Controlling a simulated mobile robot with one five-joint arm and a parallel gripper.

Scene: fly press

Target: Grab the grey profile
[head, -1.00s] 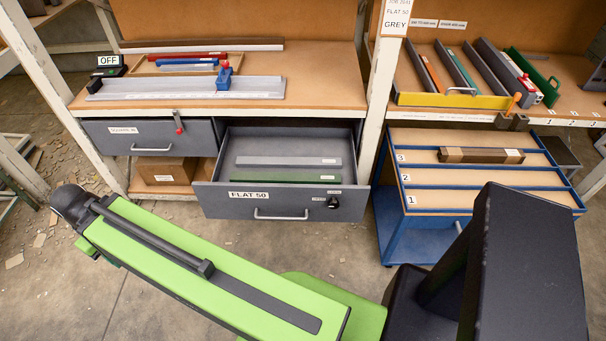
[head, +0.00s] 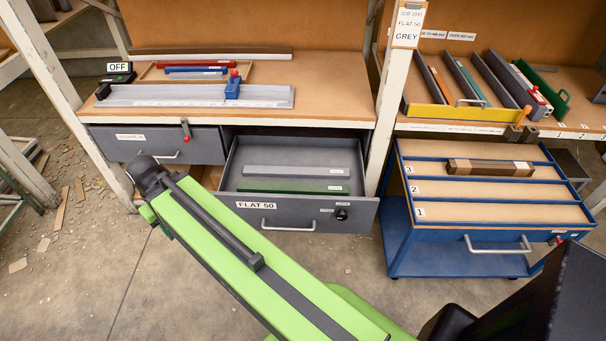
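A grey profile (head: 296,171) lies flat in the open drawer (head: 228,183) labelled FLAT 50, under the bench. A green profile (head: 290,188) lies in front of it, roughly parallel and apart from it. My gripper does not show in the view.
A shut drawer (head: 133,142) is left of the open one. A blue trolley (head: 437,236) with numbered lanes holds a brown bundle (head: 490,167). The bench top carries a long grey fixture with a blue block (head: 233,88). The right shelf holds several profiles behind a yellow rail (head: 452,113).

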